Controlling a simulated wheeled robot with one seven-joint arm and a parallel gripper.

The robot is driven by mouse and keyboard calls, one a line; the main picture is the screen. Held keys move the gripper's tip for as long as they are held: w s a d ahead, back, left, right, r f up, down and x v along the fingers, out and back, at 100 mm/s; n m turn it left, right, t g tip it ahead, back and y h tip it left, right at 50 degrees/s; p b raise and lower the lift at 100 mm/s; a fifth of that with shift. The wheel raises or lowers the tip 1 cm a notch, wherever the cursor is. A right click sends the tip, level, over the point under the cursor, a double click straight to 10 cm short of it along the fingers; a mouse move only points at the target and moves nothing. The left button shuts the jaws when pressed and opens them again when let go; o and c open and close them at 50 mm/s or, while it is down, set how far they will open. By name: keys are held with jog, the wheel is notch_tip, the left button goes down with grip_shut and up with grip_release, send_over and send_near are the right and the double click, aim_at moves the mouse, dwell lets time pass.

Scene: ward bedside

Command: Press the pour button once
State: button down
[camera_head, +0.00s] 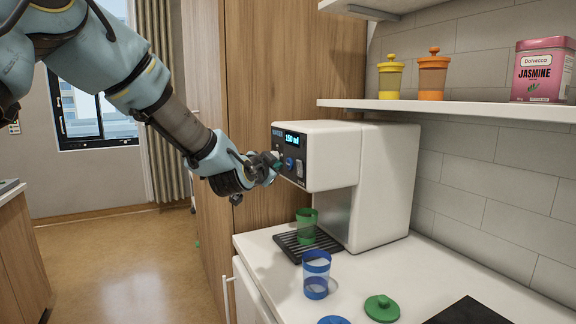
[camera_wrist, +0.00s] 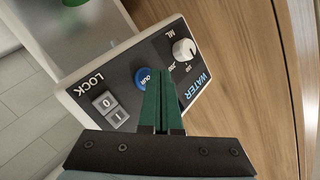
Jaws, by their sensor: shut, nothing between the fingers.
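The white water dispenser (camera_head: 384,170) stands on the counter, with a dark control panel on its front. The round blue pour button (camera_wrist: 141,78) is on that panel, between the LOCK rocker switch (camera_wrist: 109,104) and a white knob (camera_wrist: 184,49). My gripper (camera_head: 275,165) is in front of the panel. In the wrist view its green fingers (camera_wrist: 161,76) are shut together and empty, and the tips overlap the button's right edge. I cannot tell whether they touch it. A green cup (camera_head: 306,226) stands upright on the drip tray (camera_head: 290,243) under the dispenser's head.
A blue cup (camera_head: 316,274) stands on the white counter (camera_head: 385,268), in front of the tray. A green lid (camera_head: 382,308) and a blue lid (camera_head: 333,320) lie near it. A shelf (camera_head: 450,107) above holds yellow and orange jars and a pink tin. A wooden cabinet (camera_head: 290,60) stands behind.

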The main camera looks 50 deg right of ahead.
jog(key=shift+s+d+b, duration=0.15)
jog(key=shift+d+b, duration=0.15)
jog(key=shift+d, duration=0.1)
jog(key=shift+s+d, duration=0.15)
jog(key=shift+d, duration=0.25)
dwell(0.8)
jog(key=shift+a, duration=0.1)
jog(key=shift+w+a+b, duration=0.3)
jog(key=shift+a+b, duration=0.4)
jog(key=shift+w+a+b, duration=0.3)
jog(key=shift+a, duration=0.5)
jog(key=shift+w+a+b, duration=0.3)
jog(key=shift+a+b, duration=0.05)
jog(key=shift+a, duration=0.4)
jog(key=shift+w+a+b, duration=0.3)
jog(key=shift+a, duration=0.5)
